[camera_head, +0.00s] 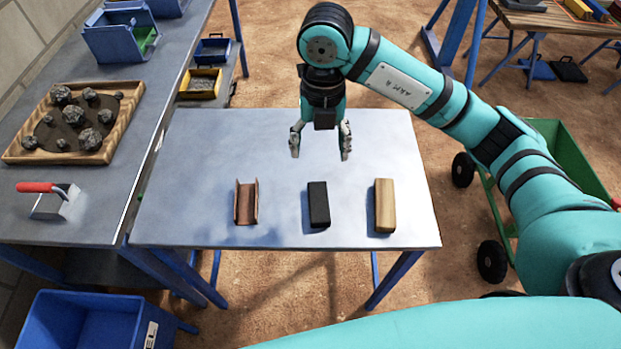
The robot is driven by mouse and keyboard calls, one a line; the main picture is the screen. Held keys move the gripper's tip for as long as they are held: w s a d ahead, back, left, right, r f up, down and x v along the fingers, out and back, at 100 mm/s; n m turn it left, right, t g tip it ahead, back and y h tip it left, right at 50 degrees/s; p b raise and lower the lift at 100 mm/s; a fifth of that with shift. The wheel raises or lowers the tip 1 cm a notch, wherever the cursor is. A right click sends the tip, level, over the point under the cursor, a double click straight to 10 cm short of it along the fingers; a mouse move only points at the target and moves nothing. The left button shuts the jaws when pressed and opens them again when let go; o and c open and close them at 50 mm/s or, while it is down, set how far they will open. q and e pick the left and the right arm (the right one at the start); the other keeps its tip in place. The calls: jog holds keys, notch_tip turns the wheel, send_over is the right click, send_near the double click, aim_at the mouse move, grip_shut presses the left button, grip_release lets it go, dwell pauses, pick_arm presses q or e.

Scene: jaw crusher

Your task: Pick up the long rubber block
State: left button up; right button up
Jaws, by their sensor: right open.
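A black block (318,205), which looks like the long rubber block, lies on the light metal table (200,150) near its front edge. A reddish-brown channel piece (246,203) lies to its left and a tan wooden block (384,206) to its right, both apart from it. My right gripper (320,150) hangs pointing down over the table, behind and above the black block. Its two fingers are spread, with nothing between them. My left gripper is not in view.
On the left bench, a wooden tray (22,150) holds several grey rocks, with a red-handled trowel (55,200) in front. Blue bins (110,42) stand farther back. A green cart (570,150) is right of the table. The table's back half is clear.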

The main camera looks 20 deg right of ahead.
send_over(319, 201)
notch_tip(319, 201, down, 5)
jog(key=f, duration=0.2)
jog(key=f+p, duration=0.1)
jog(key=f, duration=0.2)
jog(key=shift+w+d+f+p, duration=0.25)
jog(key=shift+w+f+p, duration=0.05)
jog(key=shift+f+p, duration=0.05)
jog(key=shift+f, duration=0.25)
jog(key=shift+s+a+f+p, duration=0.15)
jog(key=shift+f+p, duration=0.3)
jog(key=shift+f, duration=0.9)
jog(key=shift+s+a+f+p, duration=0.15)
jog(key=shift+f+p, duration=0.25)
jog(key=shift+f, duration=0.9)
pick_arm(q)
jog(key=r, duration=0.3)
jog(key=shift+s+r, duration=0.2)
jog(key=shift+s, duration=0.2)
pick_arm(e)
jog(key=c, duration=1.4)
jog(key=shift+o, duration=0.2)
jog(key=shift+r, duration=0.1)
